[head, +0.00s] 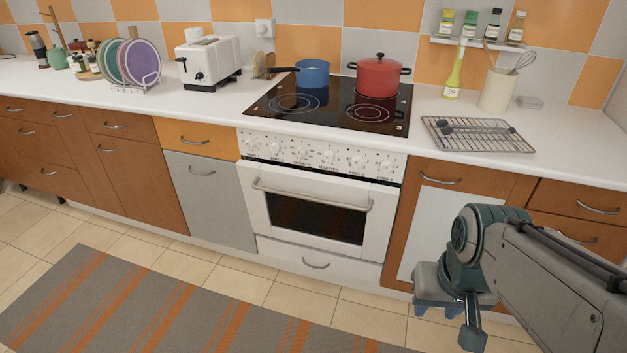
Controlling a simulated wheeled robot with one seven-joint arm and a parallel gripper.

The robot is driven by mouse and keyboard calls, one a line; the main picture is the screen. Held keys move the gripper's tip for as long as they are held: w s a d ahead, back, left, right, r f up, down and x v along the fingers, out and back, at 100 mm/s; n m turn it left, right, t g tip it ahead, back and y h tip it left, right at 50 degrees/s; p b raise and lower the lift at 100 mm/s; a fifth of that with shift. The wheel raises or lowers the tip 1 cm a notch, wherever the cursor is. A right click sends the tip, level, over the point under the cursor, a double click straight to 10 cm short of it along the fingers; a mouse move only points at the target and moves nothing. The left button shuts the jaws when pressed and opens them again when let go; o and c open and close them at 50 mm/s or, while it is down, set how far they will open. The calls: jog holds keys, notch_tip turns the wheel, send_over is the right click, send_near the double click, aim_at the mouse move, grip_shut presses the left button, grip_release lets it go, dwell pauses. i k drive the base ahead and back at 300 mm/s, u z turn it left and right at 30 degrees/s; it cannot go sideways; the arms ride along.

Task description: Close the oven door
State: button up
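The white oven door (277,191) is in the middle of the head view, below the knob panel. It has a dark glass window and a long horizontal handle (311,196) near its top. Its top edge seems to lean out a little from the oven, with a thin dark gap under the panel, so it looks slightly ajar. My gripper (452,318) is at the lower right, in front of the cabinets and to the right of the oven, apart from the door. It seems to hold nothing. Its finger opening is not clear from this angle.
A blue pot (313,74) and a red pot (378,77) stand on the black cooktop (335,112). A wire rack (478,134) lies on the right counter. A white drawer (315,262) is below the door. A striped rug (160,310) covers the open floor in front.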

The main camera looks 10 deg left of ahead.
aim_at(316, 210)
jog(key=k, duration=1.05)
jog(key=u, duration=0.8)
jog(key=i, duration=1.7)
jog(key=z, duration=0.5)
